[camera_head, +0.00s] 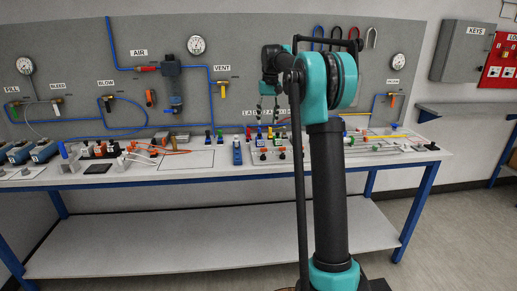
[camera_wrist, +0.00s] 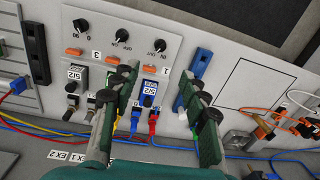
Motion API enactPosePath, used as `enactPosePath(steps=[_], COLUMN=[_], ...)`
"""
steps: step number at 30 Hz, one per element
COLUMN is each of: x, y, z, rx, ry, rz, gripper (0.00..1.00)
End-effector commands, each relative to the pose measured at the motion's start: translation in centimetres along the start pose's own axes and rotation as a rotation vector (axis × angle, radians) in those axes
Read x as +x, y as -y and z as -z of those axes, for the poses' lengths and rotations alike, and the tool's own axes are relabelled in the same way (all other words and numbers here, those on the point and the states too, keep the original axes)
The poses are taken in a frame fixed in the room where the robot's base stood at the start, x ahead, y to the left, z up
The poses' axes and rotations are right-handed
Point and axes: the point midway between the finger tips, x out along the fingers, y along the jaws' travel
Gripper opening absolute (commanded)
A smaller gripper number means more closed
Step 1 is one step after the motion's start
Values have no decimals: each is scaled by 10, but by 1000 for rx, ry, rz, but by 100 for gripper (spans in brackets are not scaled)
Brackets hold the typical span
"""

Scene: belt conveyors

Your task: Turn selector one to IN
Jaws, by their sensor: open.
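A light grey selector panel (camera_wrist: 140,22) fills the top middle of the wrist view, with three black knobs. The right knob (camera_wrist: 160,45) has IN beside it, and a label 1 is below it; the middle knob (camera_wrist: 122,35) has OFF and ON, and the left knob (camera_wrist: 80,25) has numbers. I cannot read exactly where the right knob points. My gripper (camera_wrist: 157,84) is open and empty, its fingers on either side of a blue 5/2 valve (camera_wrist: 149,92), below the right knob. In the head view my gripper (camera_head: 268,113) hangs above the bench.
A second 5/2 valve (camera_wrist: 75,76), grey-labelled, sits left of my fingers. A blue block (camera_wrist: 202,63) stands right of the panel. Red, blue and yellow hoses run below the valves. A flat outlined area (camera_wrist: 247,90) to the right is bare. A gauge board (camera_head: 240,60) stands behind the bench.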

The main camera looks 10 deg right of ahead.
Motion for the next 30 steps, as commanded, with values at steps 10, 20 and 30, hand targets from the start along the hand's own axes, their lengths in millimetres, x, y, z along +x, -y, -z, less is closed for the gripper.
enactPosePath(steps=[10,20,30], x=[24,90,150], y=[1,1,1], z=[5,4,4], rx=[-1,-1,-1], ry=[8,7,7], rz=[2,2,2], gripper=[45,45,45])
